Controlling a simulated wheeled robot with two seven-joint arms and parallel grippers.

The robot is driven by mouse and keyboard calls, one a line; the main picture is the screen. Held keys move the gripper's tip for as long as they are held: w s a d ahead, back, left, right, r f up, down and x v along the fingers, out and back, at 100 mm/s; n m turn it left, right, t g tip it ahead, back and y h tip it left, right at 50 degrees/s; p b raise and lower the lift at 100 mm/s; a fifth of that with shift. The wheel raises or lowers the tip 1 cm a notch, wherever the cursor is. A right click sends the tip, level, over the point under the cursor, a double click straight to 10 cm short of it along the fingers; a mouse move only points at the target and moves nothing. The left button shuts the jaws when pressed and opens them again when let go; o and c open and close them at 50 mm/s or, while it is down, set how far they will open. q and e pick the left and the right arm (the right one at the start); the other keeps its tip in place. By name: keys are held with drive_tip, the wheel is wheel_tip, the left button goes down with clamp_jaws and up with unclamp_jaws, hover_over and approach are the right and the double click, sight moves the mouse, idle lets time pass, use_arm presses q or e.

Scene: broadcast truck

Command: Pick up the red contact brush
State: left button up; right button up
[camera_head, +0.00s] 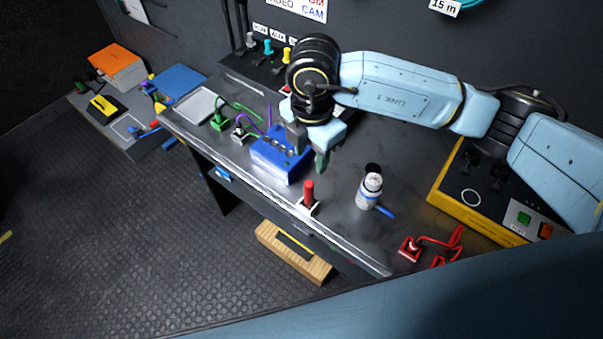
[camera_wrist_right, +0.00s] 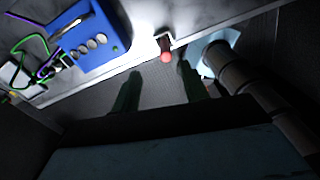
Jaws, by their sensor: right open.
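The red contact brush (camera_head: 308,190) stands upright in a small white holder (camera_head: 308,207) at the front edge of the dark worktop. My right gripper (camera_head: 309,158) is open and empty above the worktop, behind the brush and in front of part of the blue box. In the right wrist view, the brush's round red end (camera_wrist_right: 166,56) shows beyond the two green fingertips (camera_wrist_right: 160,88), between them and nearer the right one. The gripper is apart from the brush. My left gripper is out of view.
A blue box (camera_head: 275,160) stands left of the brush. A white bottle (camera_head: 370,188) and a blue stick (camera_head: 385,211) are to its right. Red clips with a cable (camera_head: 410,248) and a yellow-edged unit (camera_head: 478,215) lie farther right. A wooden step (camera_head: 293,254) is below the edge.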

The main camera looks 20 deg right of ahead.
sight(310, 184)
drive_tip(key=f, duration=0.3)
drive_tip(key=s+f, duration=0.1)
drive_tip(key=f, duration=0.2)
drive_tip(key=shift+s, duration=0.15)
drive_tip(key=shift+f, duration=0.4)
wheel_tip(310, 184, down, 2)
drive_tip(key=shift+a+f, duration=0.1)
drive_tip(key=shift+f, duration=0.05)
wheel_tip(310, 184, down, 2)
drive_tip(key=shift+a+f, duration=0.1)
drive_tip(key=shift+f, duration=0.6)
drive_tip(key=c, duration=0.9)
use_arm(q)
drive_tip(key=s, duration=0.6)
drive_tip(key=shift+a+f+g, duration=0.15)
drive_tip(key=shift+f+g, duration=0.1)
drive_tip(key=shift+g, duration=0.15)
use_arm(e)
clamp_jaws()
